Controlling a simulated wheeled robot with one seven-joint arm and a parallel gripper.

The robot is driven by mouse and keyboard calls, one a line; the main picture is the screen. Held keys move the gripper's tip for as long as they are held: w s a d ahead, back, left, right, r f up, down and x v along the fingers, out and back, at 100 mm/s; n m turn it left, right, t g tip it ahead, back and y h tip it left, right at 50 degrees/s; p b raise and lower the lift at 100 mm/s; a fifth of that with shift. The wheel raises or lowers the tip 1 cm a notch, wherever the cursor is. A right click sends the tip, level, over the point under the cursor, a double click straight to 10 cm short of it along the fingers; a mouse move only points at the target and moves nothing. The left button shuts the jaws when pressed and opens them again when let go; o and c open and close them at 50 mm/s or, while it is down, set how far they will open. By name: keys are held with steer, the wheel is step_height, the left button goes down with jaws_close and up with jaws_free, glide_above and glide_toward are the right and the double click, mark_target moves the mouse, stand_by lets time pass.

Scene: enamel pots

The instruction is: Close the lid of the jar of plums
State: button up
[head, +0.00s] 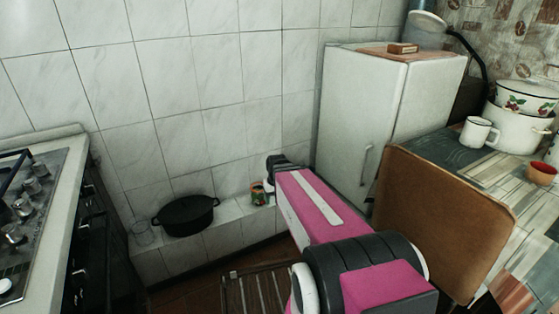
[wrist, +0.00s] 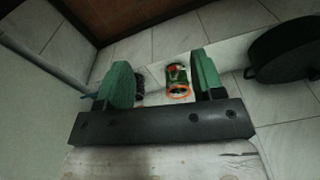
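A small jar with a green, red and yellow label (head: 259,193) stands on the tiled ledge, just left of my arm's far end. In the wrist view the jar (wrist: 177,76) shows between my fingers, beyond them and apart from them. An orange ring shows at its near end; I cannot tell whether this is the rim or the lid, or how the lid sits. My gripper (wrist: 163,80) is open and empty, with its two green fingers wide apart. In the head view my arm hides most of the gripper.
A white fridge (head: 362,115) and a brown board (head: 440,220) are to the right. A stove (head: 30,220) is at far left. A slatted wooden piece (head: 262,291) is below.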

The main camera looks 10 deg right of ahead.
steer(key=w+d+r+n+t, duration=0.1)
steer(key=w+d, duration=0.3)
steer(key=w, duration=0.8)
steer(key=w+d+r+n+t, duration=0.15)
steer(key=w+d, duration=0.35)
steer(key=w, duration=0.7)
steer(key=w+d+r+t, duration=0.1)
steer(key=w+d, duration=0.3)
steer(key=w, duration=0.8)
steer(key=shift+y, duration=0.4)
steer(key=x, duration=1)
steer(key=shift+w+a+f, duration=0.15)
steer(key=shift+a, duration=0.05)
jaws_close()
